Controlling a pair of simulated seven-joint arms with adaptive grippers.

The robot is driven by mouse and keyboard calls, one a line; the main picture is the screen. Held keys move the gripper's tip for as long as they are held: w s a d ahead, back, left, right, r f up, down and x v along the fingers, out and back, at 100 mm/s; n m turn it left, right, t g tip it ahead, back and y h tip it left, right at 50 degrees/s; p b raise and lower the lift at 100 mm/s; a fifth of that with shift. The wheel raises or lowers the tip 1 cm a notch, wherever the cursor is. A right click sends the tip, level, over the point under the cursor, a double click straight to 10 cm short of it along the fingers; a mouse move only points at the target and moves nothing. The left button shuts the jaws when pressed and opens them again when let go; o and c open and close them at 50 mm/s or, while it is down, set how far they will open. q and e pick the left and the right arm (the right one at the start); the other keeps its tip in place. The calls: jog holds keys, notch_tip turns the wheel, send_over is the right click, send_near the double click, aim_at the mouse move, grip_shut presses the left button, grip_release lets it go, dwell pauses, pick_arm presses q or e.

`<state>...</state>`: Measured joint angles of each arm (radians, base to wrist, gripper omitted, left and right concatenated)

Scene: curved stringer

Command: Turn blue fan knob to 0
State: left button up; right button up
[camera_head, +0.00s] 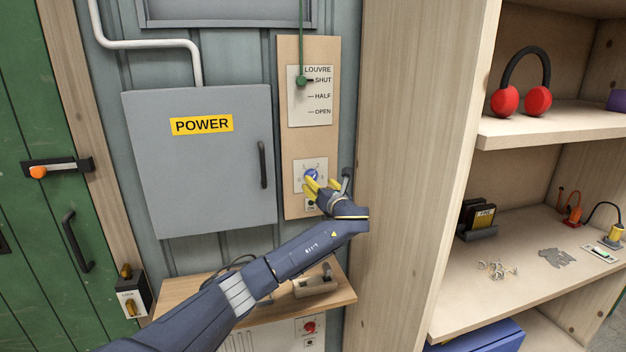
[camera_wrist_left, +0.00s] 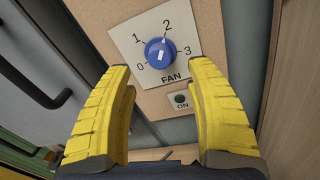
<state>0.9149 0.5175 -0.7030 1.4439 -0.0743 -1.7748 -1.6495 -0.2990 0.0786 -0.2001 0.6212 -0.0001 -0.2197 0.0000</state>
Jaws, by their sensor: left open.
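The blue fan knob (camera_wrist_left: 158,53) sits on a pale plate (camera_wrist_left: 124,32) marked 0, 1, 2, 3 and FAN. In the head view the knob (camera_head: 311,175) is partly covered by my left gripper (camera_head: 314,184). In the left wrist view the yellow fingers of that gripper (camera_wrist_left: 158,77) are open, one to each side below the knob, with nothing between them. They appear apart from the knob. My right gripper is not in view.
A small ON indicator (camera_wrist_left: 180,99) is below the dial. The louvre plate (camera_head: 311,97) with a green cord is above it. A grey POWER cabinet (camera_head: 200,165) stands to the left, a wooden shelf unit (camera_head: 400,150) to the right. A small shelf (camera_head: 335,295) is below.

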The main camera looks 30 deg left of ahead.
aim_at(313, 178)
pick_arm(q)
jog(key=shift+x, duration=3.05)
jog(key=shift+c, duration=0.5)
grip_shut()
